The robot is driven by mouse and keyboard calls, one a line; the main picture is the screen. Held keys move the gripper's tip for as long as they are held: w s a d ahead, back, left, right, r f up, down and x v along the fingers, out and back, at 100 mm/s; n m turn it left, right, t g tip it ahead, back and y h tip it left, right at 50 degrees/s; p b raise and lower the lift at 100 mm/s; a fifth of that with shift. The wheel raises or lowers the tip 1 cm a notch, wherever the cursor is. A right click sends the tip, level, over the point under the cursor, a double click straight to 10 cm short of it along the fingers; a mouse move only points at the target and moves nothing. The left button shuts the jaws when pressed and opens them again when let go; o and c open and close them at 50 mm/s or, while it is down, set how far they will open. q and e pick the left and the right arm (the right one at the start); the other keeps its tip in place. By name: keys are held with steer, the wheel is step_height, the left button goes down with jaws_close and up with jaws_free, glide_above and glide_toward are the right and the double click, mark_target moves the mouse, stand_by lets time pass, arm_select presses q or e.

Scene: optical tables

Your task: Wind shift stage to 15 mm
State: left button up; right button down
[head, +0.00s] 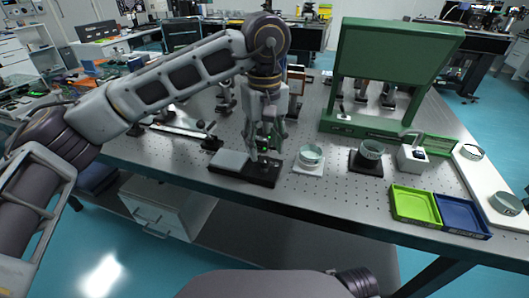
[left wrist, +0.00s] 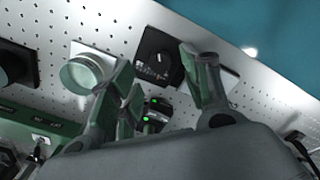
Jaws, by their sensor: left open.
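The shift stage (head: 262,176) is a low black base near the front edge of the perforated table, with a light grey plate (head: 231,160) on its left part. My left gripper (head: 264,150) points down over the right part of the stage. My right gripper is not in view.
Green (head: 414,206) and blue (head: 461,216) trays lie at the front right. A green frame (head: 390,60) stands behind. A rail (head: 180,131) lies left.

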mark_target(264, 159)
arm_select(q)
step_height(264, 159, up, 8)
steer(key=shift+f, duration=0.25)
stand_by(0.5)
